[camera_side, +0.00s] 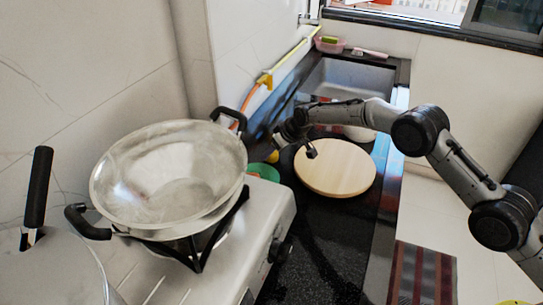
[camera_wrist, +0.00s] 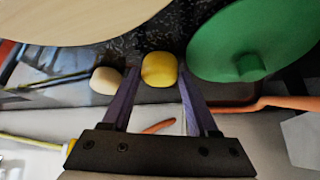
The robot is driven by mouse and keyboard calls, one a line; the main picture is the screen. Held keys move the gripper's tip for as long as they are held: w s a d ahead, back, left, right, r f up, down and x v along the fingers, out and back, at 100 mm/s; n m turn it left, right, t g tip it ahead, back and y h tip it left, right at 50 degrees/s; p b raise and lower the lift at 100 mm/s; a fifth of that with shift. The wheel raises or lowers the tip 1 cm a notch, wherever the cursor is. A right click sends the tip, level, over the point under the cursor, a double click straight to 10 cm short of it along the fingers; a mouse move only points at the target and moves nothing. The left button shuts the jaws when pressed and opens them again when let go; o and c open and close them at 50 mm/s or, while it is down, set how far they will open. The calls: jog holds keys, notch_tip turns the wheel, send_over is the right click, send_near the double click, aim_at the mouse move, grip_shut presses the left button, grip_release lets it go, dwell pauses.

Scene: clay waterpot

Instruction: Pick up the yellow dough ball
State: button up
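The yellow dough ball (camera_wrist: 159,69) sits on the dark counter, centred between my fingertips in the wrist view. In the side view a small part of the yellow dough ball (camera_side: 272,157) shows just below the end of my arm. My gripper (camera_wrist: 158,72) is open, with one purple finger on either side of the ball. Narrow gaps seem to show between the fingers and the ball; how far down the fingers reach is hard to tell. In the side view my gripper (camera_side: 277,144) is small and dark, and its fingers are hard to make out.
A cream ball (camera_wrist: 105,80) lies just left of my left finger. A green round piece with a knob (camera_wrist: 225,40) is close on the right. A round wooden board (camera_side: 336,168) lies beside my gripper. A large wok (camera_side: 168,170) stands on the stove at left.

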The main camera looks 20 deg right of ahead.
jog(key=c, duration=0.8)
jog(key=shift+c, duration=0.2)
jog(key=shift+r, duration=0.65)
notch_tip(320, 180, up, 2)
jog(key=shift+r, duration=0.1)
jog(key=s+d+r, duration=0.4)
jog(key=s+r, duration=0.5)
jog(key=s, duration=0.4)
jog(key=shift+s+r, duration=0.25)
